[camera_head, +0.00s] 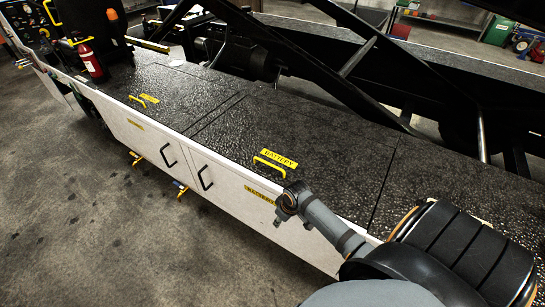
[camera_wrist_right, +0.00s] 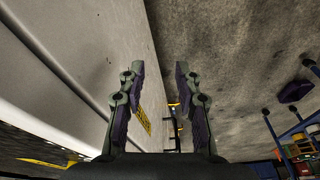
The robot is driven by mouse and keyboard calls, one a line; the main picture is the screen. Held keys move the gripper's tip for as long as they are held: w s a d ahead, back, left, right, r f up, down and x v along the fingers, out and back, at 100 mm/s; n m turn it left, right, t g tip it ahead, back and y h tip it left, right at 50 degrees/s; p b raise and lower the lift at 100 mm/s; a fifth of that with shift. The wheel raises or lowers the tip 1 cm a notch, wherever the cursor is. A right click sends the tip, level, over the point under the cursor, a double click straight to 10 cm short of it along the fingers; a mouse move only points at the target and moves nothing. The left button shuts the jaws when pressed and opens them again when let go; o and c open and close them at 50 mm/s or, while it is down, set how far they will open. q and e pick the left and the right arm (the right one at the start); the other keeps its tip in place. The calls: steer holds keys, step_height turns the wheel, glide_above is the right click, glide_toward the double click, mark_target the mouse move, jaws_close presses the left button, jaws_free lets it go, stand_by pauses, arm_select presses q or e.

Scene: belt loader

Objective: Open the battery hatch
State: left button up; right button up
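The battery hatch (camera_head: 310,140) is a black textured panel on the loader's top deck, lying flat and closed. It has a yellow handle (camera_head: 269,167) near its front edge and a yellow BATTERY label (camera_head: 279,158). My right arm comes in from the lower right in the head view and ends near the deck's front edge, right of the handle and apart from it. In the right wrist view my right gripper (camera_wrist_right: 160,70) is open and empty, beside the loader's white side. A yellow bar shows at that view's lower left (camera_wrist_right: 45,162). My left gripper is out of view.
The white side panel (camera_head: 235,196) has black door handles and a second yellow label (camera_head: 261,194). Another panel with a yellow handle (camera_head: 149,98) lies farther left, near a red extinguisher (camera_head: 91,60). Black beams (camera_head: 375,70) rise behind the deck.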

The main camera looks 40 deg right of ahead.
steer(key=w+r+n, duration=0.2)
steer(key=w+r, duration=0.1)
steer(key=r, duration=0.7)
steer(key=w+d+r+y, duration=0.3)
steer(key=w+d+r, duration=0.8)
steer(key=r, duration=0.1)
steer(key=shift+t, duration=0.4)
steer(key=p+x, duration=0.2)
steer(key=x, duration=0.9)
steer(key=shift+s, duration=0.1)
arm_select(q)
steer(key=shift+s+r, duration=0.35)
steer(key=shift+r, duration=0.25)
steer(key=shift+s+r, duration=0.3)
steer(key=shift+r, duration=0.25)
arm_select(e)
steer(key=shift+c, duration=0.2)
jaws_close()
